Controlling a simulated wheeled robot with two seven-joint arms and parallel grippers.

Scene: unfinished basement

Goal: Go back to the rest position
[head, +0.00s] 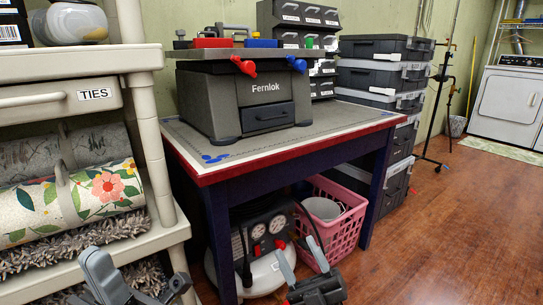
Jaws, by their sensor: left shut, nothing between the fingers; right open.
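My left gripper (112,280) is at the bottom left of the head view, in front of the beige shelf unit (165,230). It is shut with nothing in it, and its lower part is cut off by the picture edge. My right gripper (302,264) is at the bottom middle, in front of the compressor under the table. It is open and empty. Neither gripper visibly holds anything.
A red-edged table (185,150) bears a grey Fernlok machine (205,100). Beneath it are a compressor (262,240) and a pink basket (345,225). Stacked black cases (375,75) stand behind. A white appliance (505,105) is far right. The wooden floor (450,230) at right is clear.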

